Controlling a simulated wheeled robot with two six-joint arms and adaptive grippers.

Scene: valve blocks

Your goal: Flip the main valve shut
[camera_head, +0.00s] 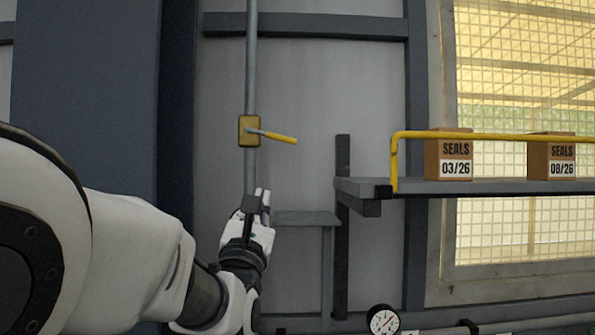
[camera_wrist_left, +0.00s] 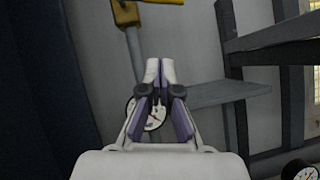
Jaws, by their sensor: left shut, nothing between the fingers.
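The valve is a yellow block (camera_head: 249,131) on a vertical grey pipe (camera_head: 251,60) against the wall. Its lever (camera_head: 280,137) has a yellow handle and sticks out to the right, tilted slightly down, across the pipe. In the left wrist view the yellow block (camera_wrist_left: 126,13) shows at the top edge, with part of the yellow handle (camera_wrist_left: 168,2) cut off by the frame. My left gripper (camera_head: 262,194) is below the valve in the picture, fingers pointing up, apart from the lever. Its fingers (camera_wrist_left: 160,68) are shut and empty. My right gripper is out of view.
A small grey shelf (camera_head: 305,217) is right of my left gripper. A larger shelf (camera_head: 500,187) with a yellow rail (camera_head: 480,135) holds two SEALS boxes (camera_head: 448,155). A gauge (camera_wrist_left: 155,114) sits partly hidden behind my fingers. Another gauge (camera_head: 383,320) is at the bottom.

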